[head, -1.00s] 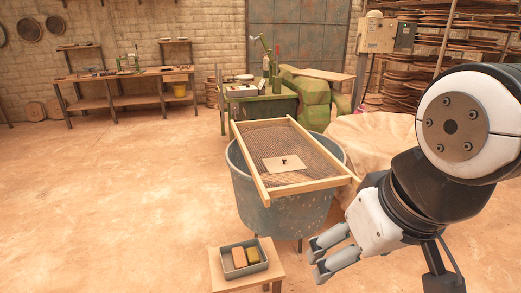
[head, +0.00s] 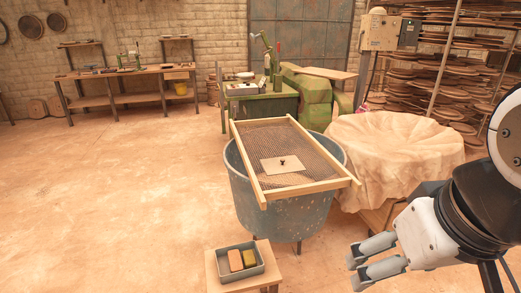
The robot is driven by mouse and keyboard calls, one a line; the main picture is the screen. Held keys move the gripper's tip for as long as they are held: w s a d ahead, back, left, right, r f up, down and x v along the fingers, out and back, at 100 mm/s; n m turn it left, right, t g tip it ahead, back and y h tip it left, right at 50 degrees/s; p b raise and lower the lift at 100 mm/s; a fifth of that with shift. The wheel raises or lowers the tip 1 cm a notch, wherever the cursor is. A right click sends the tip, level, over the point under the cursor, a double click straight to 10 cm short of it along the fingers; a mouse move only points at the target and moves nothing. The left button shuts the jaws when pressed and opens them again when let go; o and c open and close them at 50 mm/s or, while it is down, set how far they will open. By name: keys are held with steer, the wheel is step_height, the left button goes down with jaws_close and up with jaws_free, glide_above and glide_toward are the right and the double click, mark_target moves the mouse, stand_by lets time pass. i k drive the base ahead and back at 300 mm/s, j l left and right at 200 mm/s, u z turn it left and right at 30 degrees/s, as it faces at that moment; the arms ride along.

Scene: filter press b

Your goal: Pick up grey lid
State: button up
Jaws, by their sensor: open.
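A flat, pale square plate with a small dark knob (head: 282,166) lies on the mesh of a wooden-framed screen (head: 318,185). It is the one lid-like thing I can make out, and it looks more cream than grey. The screen rests across the top of a blue-grey tub (head: 285,213). My gripper (head: 355,273) is at the lower right, open and empty, with its two fingers pointing left. It is in front of the tub and to its right, well apart from the plate.
A low wooden stool (head: 215,271) in front of the tub bears a grey tray (head: 226,277) with two blocks. A cloth-covered round thing (head: 395,150) stands right of the tub. A green bench (head: 262,108) is behind. The floor at left is clear.

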mark_target(290, 164)
steer(key=i+l+u, duration=0.25)
steer(key=i+l, duration=0.3)
steer(key=i+l+u, duration=0.15)
steer(key=i+l, duration=0.15)
steer(key=i+l+u, duration=0.15)
steer(key=l, duration=0.3)
steer(key=i+l+u, duration=0.15)
steer(key=i+l, duration=0.15)
steer(key=i+l+u, duration=0.1)
steer(key=i+l, duration=0.15)
steer(key=l, duration=0.25)
steer(key=i+l+u, duration=0.15)
steer(key=l, duration=0.3)
steer(key=i+l+u, duration=0.15)
steer(key=l, duration=0.3)
